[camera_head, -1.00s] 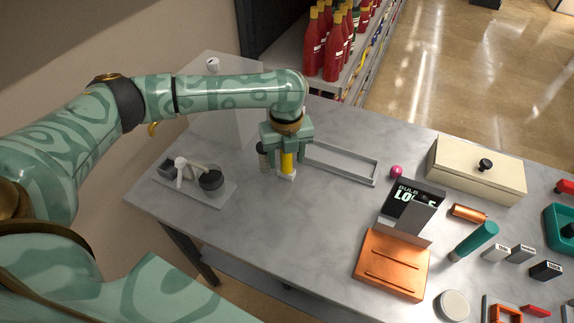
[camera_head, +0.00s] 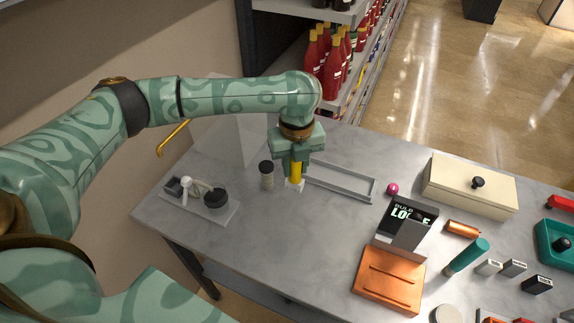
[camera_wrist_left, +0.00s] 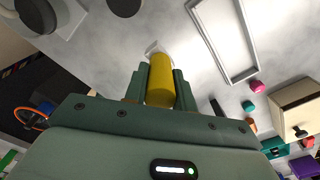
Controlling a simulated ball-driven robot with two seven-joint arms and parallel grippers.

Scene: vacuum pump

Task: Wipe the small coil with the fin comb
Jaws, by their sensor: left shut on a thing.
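My left gripper (camera_head: 296,165) is shut on an upright tool with a yellow handle and a whitish lower end, which I take for the fin comb (camera_head: 296,172). In the left wrist view the yellow handle (camera_wrist_left: 160,80) sits between both fingers, its pale end (camera_wrist_left: 154,48) pointing away. I cannot tell whether that end touches the table. The small coil is not clearly identifiable. A copper-coloured cylinder (camera_head: 462,229) lies at the right, well away from the gripper. My right gripper is out of view.
A grey rectangular frame (camera_head: 345,194) lies just right of the tool. A black-capped jar (camera_head: 267,177) stands close to its left. A grey tray (camera_head: 226,214) is farther left.

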